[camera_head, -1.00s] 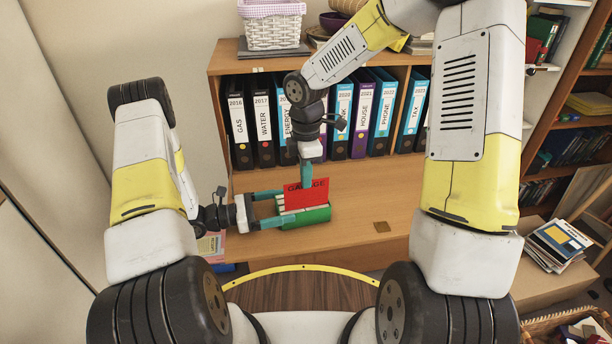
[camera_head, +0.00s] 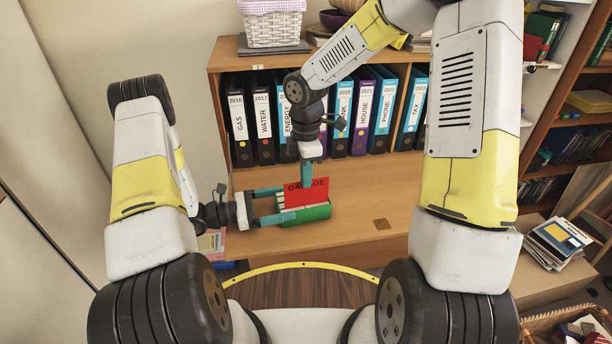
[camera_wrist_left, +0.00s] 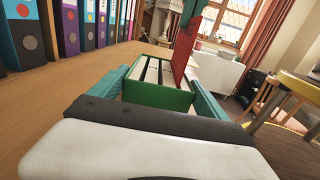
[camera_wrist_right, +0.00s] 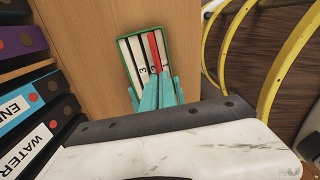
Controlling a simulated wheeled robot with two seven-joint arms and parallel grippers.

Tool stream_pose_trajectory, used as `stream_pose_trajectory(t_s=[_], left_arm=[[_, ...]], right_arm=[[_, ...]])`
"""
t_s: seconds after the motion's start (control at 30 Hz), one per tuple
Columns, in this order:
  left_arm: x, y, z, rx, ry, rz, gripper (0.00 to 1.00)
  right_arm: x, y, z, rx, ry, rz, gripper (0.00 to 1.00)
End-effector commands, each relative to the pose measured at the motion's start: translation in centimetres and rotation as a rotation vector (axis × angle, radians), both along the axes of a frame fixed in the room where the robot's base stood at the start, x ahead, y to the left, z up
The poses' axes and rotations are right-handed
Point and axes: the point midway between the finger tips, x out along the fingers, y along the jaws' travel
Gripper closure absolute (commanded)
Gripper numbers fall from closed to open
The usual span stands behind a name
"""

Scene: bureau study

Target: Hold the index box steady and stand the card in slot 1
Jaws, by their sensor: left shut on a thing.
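The green index box (camera_head: 317,213) stands on the wooden desk. It has white dividers inside, also seen in the left wrist view (camera_wrist_left: 158,94). My left gripper (camera_head: 284,205) is shut on the box, one finger along each side. The red card (camera_head: 307,191), marked GARAGE, is upright, its lower edge hidden behind the box's front wall. My right gripper (camera_head: 306,176) is shut on the card's top from above. In the right wrist view the card (camera_wrist_right: 160,47) lies among the white dividers toward the box's right side; I cannot tell which slot it is in.
A row of labelled binders (camera_head: 264,125) stands in the shelf behind the box. A white basket (camera_head: 272,28) sits on top.

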Motion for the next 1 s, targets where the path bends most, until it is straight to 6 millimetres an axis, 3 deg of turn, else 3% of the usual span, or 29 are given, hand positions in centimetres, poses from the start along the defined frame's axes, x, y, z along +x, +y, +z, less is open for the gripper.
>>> stream_pose_trajectory(t_s=[1.0], left_arm=[[0.0,0.0,0.1,-0.001,-0.001,0.000,0.86]], right_arm=[[0.0,0.0,-1.6,0.000,0.001,0.000,1.00]])
